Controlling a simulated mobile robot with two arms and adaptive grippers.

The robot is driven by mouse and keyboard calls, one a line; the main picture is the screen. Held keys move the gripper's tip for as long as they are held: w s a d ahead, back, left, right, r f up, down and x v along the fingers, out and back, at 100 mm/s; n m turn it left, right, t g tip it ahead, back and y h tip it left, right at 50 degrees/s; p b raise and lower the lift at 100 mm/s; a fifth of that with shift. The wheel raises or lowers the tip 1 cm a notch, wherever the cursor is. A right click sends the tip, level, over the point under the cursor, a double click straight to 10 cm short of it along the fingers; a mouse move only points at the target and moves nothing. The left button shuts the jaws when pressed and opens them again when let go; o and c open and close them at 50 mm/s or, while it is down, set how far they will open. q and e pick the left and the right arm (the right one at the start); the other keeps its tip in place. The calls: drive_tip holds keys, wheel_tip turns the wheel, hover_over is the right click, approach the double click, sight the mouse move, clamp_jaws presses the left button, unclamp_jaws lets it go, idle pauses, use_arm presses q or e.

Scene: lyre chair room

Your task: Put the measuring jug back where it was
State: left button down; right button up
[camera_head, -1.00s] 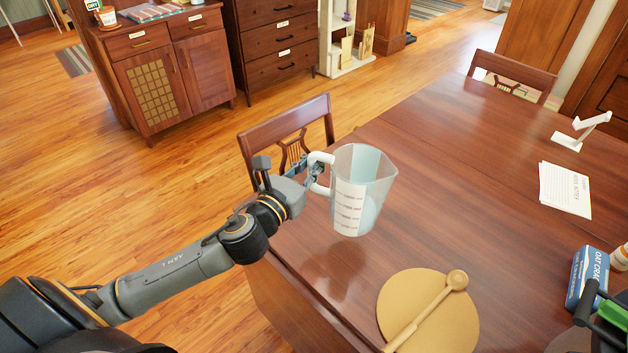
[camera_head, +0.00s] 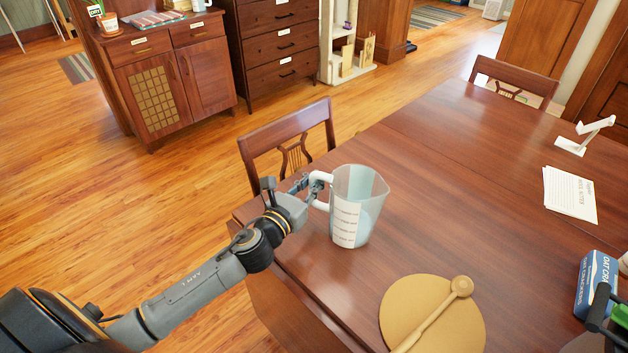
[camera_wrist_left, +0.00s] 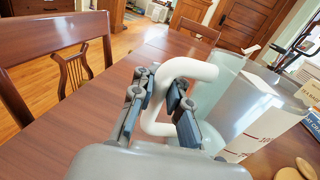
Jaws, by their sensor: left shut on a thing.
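The measuring jug (camera_head: 357,204) is clear with a white handle and a white panel with red marks. It is upright at the near left part of the wooden table (camera_head: 445,185); I cannot tell whether its base touches the top. My left gripper (camera_head: 312,184) is shut on its handle, on the jug's left side. In the left wrist view the fingers (camera_wrist_left: 160,103) close around the white handle, with the jug (camera_wrist_left: 248,108) just beyond.
A round board (camera_head: 420,305) with a wooden spoon (camera_head: 440,312) lies nearer on the table. A blue cracker box (camera_head: 595,285) stands right. A notes sheet (camera_head: 570,194) and white stand (camera_head: 585,136) are further back. A lyre-backed chair (camera_head: 290,140) stands beyond the left edge.

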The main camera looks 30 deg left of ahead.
use_arm(q)
drive_tip(key=c, duration=1.3)
unclamp_jaws()
drive_tip(key=shift+f, duration=0.1)
drive_tip(key=s, duration=0.8)
drive_tip(key=s+a+b, duration=0.1)
drive_tip(key=s, duration=0.3)
drive_tip(key=shift+r, duration=0.2)
